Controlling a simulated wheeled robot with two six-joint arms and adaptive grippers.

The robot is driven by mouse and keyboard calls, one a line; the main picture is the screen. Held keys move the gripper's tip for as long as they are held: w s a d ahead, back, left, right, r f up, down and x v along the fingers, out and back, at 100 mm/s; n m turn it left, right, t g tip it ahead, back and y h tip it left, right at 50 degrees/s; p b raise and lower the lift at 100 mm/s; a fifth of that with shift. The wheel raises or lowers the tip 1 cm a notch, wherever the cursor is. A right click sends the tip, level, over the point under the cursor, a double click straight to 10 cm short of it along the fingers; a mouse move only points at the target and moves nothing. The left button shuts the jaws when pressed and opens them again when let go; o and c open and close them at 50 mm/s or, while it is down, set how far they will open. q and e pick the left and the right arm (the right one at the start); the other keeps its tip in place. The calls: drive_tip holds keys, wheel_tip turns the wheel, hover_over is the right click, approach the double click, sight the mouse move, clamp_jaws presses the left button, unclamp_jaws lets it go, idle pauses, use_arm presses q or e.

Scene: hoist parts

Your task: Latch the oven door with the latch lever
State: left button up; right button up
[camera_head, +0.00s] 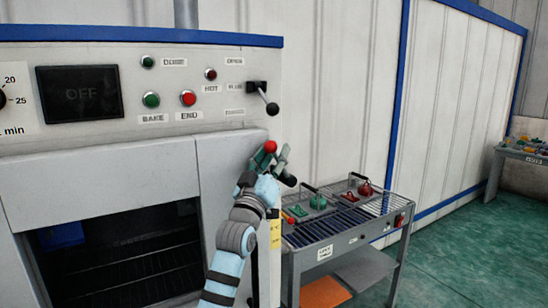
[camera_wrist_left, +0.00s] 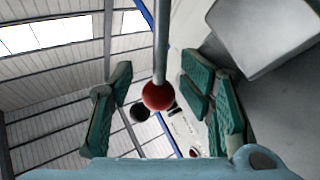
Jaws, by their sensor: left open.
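The latch lever (camera_head: 270,146) shows a red ball knob beside the right edge of the oven front. In the left wrist view its red ball (camera_wrist_left: 157,96) sits at the end of a grey rod, between my finger pads. My left gripper (camera_head: 273,160) is open around the knob; I see gaps between ball and pads. The rest of the lever is mostly hidden behind my gripper in the head view. The oven front (camera_head: 100,185) is pale grey around a dark opening with racks inside. My right gripper is out of view.
A black-knobbed lever (camera_head: 271,107) juts from the control panel just above my gripper. Buttons and a dark display (camera_head: 80,93) are left of it. A wire-topped cart (camera_head: 345,222) with red and green parts stands close right. Green floor lies open beyond.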

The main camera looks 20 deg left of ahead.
use_arm(q)
drive_tip(key=shift+w+a, duration=0.1)
drive_tip(key=shift+a, duration=0.05)
drive_tip(key=shift+f, duration=0.2)
drive_tip(key=v, duration=0.8)
drive_tip(key=shift+r, duration=0.2)
